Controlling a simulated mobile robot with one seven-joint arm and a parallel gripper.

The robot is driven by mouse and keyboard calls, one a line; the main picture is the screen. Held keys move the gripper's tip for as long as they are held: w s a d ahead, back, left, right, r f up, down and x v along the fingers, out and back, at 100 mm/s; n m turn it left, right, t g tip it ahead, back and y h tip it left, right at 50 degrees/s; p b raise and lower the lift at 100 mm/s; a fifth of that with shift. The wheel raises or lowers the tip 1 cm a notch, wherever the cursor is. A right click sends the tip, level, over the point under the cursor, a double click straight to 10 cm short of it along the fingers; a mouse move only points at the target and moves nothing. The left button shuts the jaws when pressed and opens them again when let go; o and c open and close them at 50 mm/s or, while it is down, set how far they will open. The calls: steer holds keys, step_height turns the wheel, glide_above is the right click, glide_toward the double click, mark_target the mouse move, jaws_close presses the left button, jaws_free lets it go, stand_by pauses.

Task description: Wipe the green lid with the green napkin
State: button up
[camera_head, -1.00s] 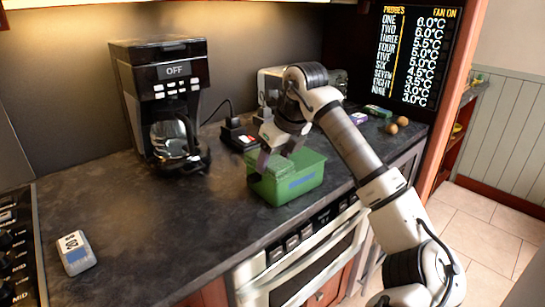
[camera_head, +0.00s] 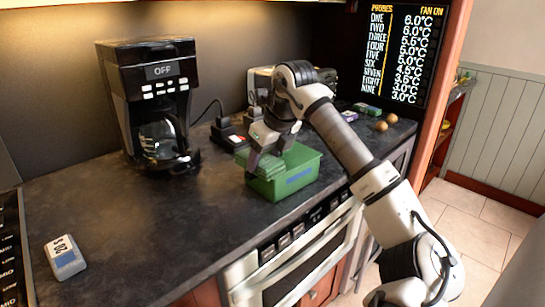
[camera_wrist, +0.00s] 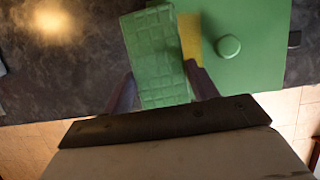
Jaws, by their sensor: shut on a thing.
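My gripper (camera_wrist: 163,90) is shut on the green napkin (camera_wrist: 155,50), a light green, grid-patterned piece standing out between the fingers. The green lid (camera_wrist: 258,55), a flat darker green surface with a round knob, lies beyond the napkin at the upper right of the wrist view. A yellow patch (camera_wrist: 190,38) shows beside the napkin. In the head view my gripper (camera_head: 258,158) is at the left end of the green box (camera_head: 297,181), with the napkin (camera_head: 258,166) at its fingertips. I cannot tell whether the napkin touches the lid.
A coffee maker (camera_head: 152,105) stands to the left and a small black device (camera_head: 227,134) behind the box. Several small items lie at the right back, including two brown round ones (camera_head: 386,122). The middle counter (camera_head: 130,215) is clear.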

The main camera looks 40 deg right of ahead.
steer(key=shift+a, duration=0.4)
steer(key=shift+w+p, duration=0.4)
steer(key=shift+w, duration=0.65)
steer(key=shift+w+d+p, duration=0.1)
steer(key=shift+d+p, duration=0.9)
steer(key=shift+d, duration=0.95)
steer(key=shift+a+f+b, duration=0.1)
steer(key=shift+a+b, duration=0.35)
steer(key=shift+a, duration=0.15)
steer(key=shift+a+r+b, duration=0.2)
steer(key=shift+a+b, duration=0.35)
steer(key=shift+a, duration=0.85)
steer(key=shift+r, duration=0.1)
steer(key=shift+r+p, duration=2.1)
steer(key=shift+r, duration=0.8)
